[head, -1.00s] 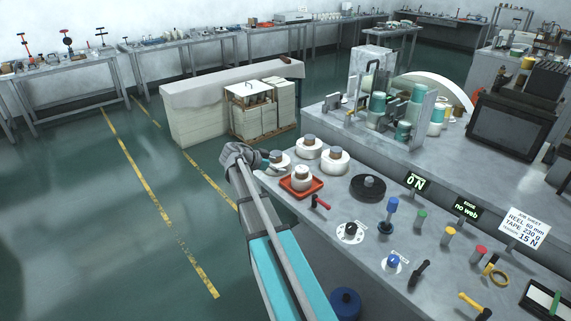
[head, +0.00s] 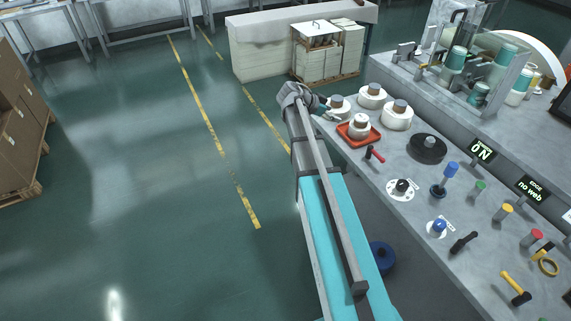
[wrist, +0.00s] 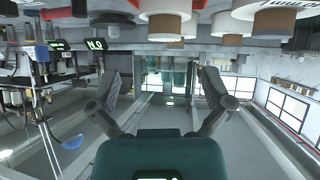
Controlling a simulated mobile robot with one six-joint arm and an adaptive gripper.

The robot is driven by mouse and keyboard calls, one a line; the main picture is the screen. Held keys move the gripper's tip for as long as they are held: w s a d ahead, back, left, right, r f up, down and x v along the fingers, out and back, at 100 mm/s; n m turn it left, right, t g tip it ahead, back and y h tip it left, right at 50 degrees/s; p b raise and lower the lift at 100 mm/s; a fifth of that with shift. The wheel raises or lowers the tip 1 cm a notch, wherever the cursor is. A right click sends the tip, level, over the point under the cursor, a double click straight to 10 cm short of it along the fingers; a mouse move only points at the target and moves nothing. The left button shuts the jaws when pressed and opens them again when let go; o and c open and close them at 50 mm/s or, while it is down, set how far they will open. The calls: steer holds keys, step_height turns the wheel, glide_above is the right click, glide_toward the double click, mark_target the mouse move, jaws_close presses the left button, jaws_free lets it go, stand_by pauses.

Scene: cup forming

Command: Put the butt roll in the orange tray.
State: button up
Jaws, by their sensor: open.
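The orange tray (head: 345,138) is on the near left part of the grey bench. A small white roll with a brown core (head: 361,131) stands in it. Several larger white rolls, such as one beside my gripper (head: 340,106) and one farther right (head: 397,119), stand behind the tray. No label shows which roll is the butt roll. My gripper (head: 326,114) is at the bench's left edge, close to the nearest large roll and left of the tray. In the wrist view my gripper (wrist: 160,88) has its fingers wide apart with nothing between them; rolls (wrist: 165,7) show upside down above.
A black reel (head: 428,149) lies right of the tray, and a red-handled tool (head: 375,154) lies in front of it. Knobs and hammers occupy the bench's near right. A pallet of stacked sheets (head: 328,55) stands behind.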

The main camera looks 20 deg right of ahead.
steer(key=s+a+f+n+y, duration=0.3)
steer(key=s+a+n, duration=0.3)
steer(key=a, duration=0.4)
steer(key=s+a+f+n+t+y, duration=0.1)
steer(key=s+a+f+n+y, duration=0.2)
steer(key=a, duration=0.8)
steer(key=s+a+f+n+y, duration=0.2)
steer(key=s+a+n+y, duration=0.3)
steer(key=s+a+n, duration=0.3)
steer(key=shift+s+a+f+n+y, duration=0.35)
steer(key=shift+a+n, duration=0.45)
steer(key=shift+a, duration=0.35)
